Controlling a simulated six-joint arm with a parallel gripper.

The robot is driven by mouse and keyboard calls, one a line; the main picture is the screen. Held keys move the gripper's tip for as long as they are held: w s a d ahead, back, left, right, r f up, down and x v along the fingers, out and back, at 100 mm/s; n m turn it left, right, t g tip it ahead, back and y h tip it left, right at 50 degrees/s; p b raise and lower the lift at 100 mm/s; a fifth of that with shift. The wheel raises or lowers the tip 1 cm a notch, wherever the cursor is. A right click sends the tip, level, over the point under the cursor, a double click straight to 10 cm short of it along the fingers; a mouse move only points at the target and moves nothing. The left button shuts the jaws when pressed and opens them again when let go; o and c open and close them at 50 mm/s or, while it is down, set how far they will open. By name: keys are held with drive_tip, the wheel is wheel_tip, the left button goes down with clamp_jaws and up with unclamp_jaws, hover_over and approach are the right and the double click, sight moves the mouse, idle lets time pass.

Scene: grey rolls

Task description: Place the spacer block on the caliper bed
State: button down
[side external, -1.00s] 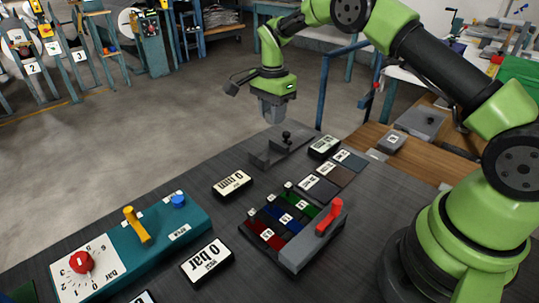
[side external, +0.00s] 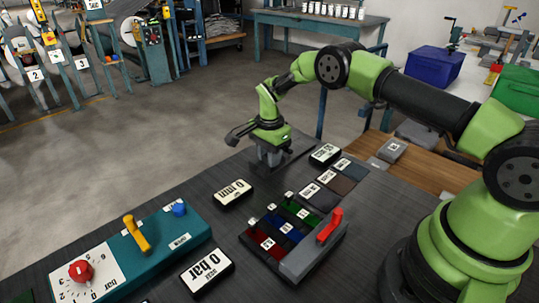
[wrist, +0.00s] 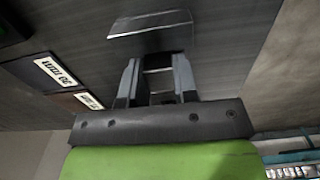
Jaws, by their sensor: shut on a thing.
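My gripper (side external: 270,156) points down at the far edge of the dark bench, low over the grey caliper bed (side external: 291,158). The gripper hides most of the bed. In the wrist view my gripper (wrist: 157,78) has its two grey fingers closed around a small grey piece (wrist: 157,64), which I take to be the spacer block. Little of it shows between the fingers, and I cannot tell whether it touches the bed. A bright grey metal plate (wrist: 150,23) lies just beyond the fingertips.
A "0 mm" display (side external: 233,193) and another display (side external: 325,154) stand near the bed. Dark labelled pads (side external: 335,181) lie to the right. A tray with coloured compartments and a red lever (side external: 330,224) stands nearer. A teal panel (side external: 165,243) is at left.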

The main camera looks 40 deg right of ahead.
drive_tip(key=shift+f, duration=0.15)
drive_tip(key=c, duration=0.9)
unclamp_jaws()
